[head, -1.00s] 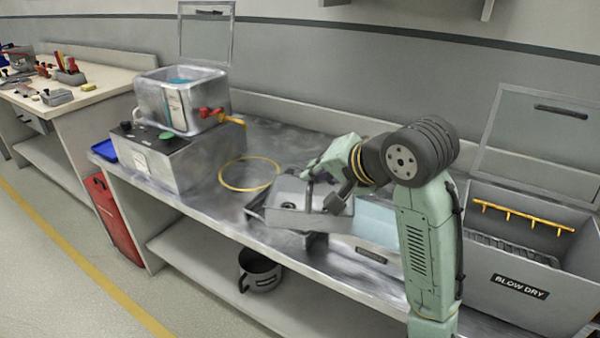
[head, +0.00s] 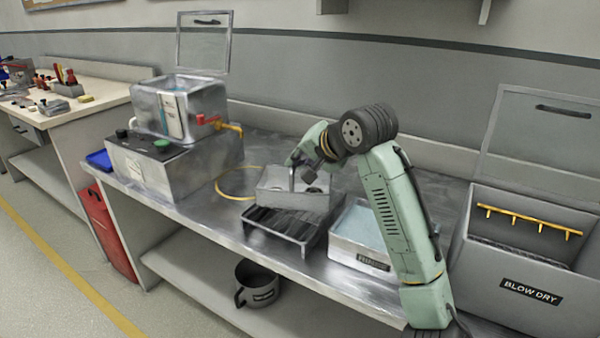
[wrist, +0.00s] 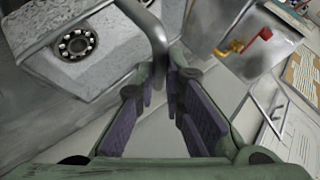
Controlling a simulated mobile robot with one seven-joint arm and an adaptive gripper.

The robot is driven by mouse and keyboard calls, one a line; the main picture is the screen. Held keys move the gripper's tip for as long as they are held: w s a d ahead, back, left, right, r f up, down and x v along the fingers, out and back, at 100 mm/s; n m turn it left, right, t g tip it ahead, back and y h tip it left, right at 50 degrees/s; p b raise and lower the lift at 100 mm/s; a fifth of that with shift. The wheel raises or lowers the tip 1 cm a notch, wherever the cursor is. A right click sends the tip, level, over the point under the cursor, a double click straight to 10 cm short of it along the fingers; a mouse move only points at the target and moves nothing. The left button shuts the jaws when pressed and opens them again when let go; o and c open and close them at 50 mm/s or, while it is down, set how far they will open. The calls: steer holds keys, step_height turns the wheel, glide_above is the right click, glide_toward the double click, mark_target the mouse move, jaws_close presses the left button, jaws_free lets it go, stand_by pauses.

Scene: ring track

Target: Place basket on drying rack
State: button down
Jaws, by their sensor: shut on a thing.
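The grey metal basket (head: 287,201) hangs from my gripper (head: 296,165) in the head view. It appears above the back part of the drying rack (head: 286,228), a dark slatted tray with a metal frame on the bench. Whether the basket touches the rack is unclear. In the wrist view, the basket (wrist: 110,72) is at upper left with round bearings (wrist: 76,44) inside. Its upright handle (wrist: 155,40) runs between the purple-padded fingers of my gripper (wrist: 168,82), which are shut on it.
A rinse tank of pale blue liquid (head: 362,222) stands right of the rack. A blow dry box (head: 520,292) is at far right. A metal washer with a red-handled tap (head: 203,119) is at left, and a yellow ring (head: 228,193) lies behind the rack.

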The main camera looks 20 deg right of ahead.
steer(key=shift+f, duration=0.65)
steer(key=shift+r, duration=0.15)
steer(key=c, duration=1.7)
jaws_free()
